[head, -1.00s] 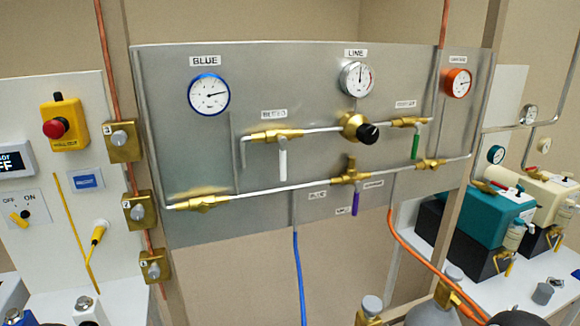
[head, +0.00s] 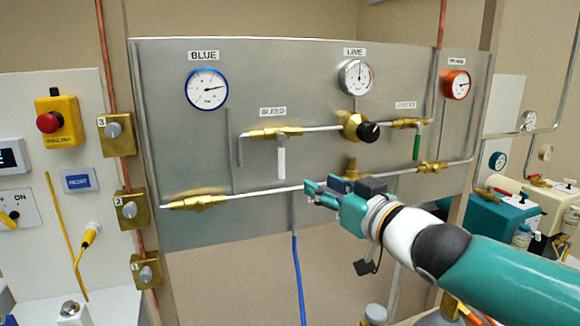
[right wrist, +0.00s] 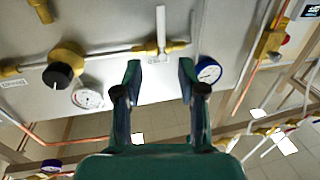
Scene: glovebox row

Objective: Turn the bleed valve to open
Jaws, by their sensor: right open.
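The bleed valve has a brass body (head: 275,133) under the BLEED label (head: 272,112) on the grey panel. Its white lever (head: 282,162) hangs straight down, across the horizontal pipe. My right gripper (head: 312,188) is in front of the panel, below and to the right of the lever, apart from it. In the right wrist view, turned upside down, the two fingers (right wrist: 160,68) are spread with nothing between them. The white lever (right wrist: 161,30) shows beyond their tips, roughly in line with the gap. My left gripper is not in view.
A blue-rimmed gauge (head: 207,90), a line gauge (head: 356,77) and an orange gauge (head: 457,84) are on the panel. A black knob (head: 369,132) and a green lever (head: 416,147) are right of the bleed valve. The lower pipe (head: 255,193) runs behind my gripper.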

